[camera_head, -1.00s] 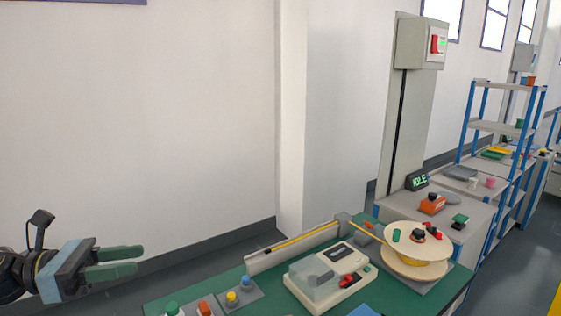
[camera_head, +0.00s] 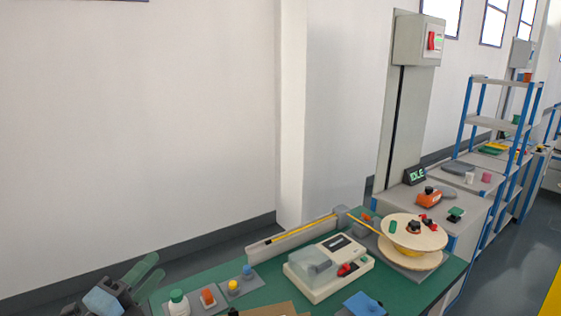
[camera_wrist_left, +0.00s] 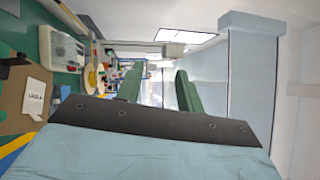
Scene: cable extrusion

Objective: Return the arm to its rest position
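My left gripper (camera_head: 143,275) is at the lower left of the head view, left of the green bench. Its two green fingers are apart, with nothing between them. In the left wrist view the fingers (camera_wrist_left: 157,92) also stand apart and empty, with the bench on the left side of the picture. My right gripper is not in view.
The green bench top (camera_head: 215,262) carries a white machine (camera_head: 318,268), a cable spool (camera_head: 413,233), a yellow cable in a grey trough (camera_head: 292,236) and several buttons. A wall is behind.

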